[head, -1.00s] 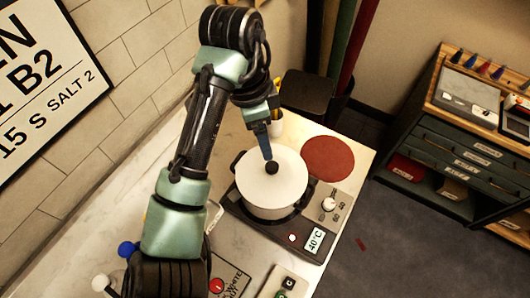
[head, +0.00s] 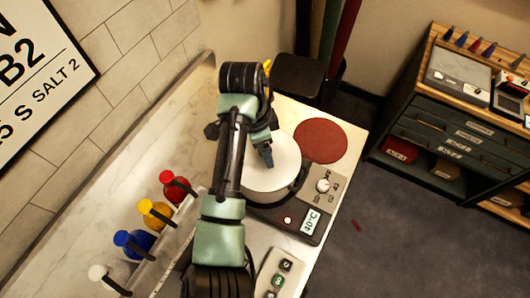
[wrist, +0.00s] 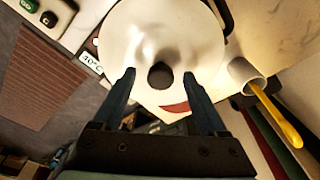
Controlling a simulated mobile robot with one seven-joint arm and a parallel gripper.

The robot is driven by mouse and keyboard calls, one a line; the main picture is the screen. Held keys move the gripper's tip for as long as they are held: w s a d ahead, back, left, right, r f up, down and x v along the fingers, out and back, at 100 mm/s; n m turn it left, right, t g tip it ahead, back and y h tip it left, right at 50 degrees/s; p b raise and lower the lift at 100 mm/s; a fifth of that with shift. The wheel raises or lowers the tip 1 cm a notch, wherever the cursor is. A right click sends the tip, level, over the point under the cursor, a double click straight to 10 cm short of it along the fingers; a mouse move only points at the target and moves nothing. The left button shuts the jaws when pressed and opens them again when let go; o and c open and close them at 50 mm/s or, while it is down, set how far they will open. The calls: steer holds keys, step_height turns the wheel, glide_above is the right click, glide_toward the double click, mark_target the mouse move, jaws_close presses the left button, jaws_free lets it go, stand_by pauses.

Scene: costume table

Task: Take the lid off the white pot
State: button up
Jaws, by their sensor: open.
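The white pot (head: 264,202) stands on a dark hot plate (head: 310,226) whose display reads 40°C. Its white lid (head: 285,172) is on it, partly hidden by my arm in the head view. In the wrist view the lid (wrist: 150,35) fills the upper middle, with its round black knob (wrist: 160,75) at the centre. My gripper (wrist: 160,88) is open, one finger on each side of the knob, with a gap on both sides. In the head view my gripper (head: 267,158) is over the lid and hides the knob.
A red round mat (head: 320,140) lies bare behind the pot. A button box (head: 278,275) lies in front. A cup with a yellow-handled tool (wrist: 247,76) is near the gripper.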

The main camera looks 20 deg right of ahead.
steer(key=shift+c, duration=0.2)
jaws_close()
stand_by(1.1)
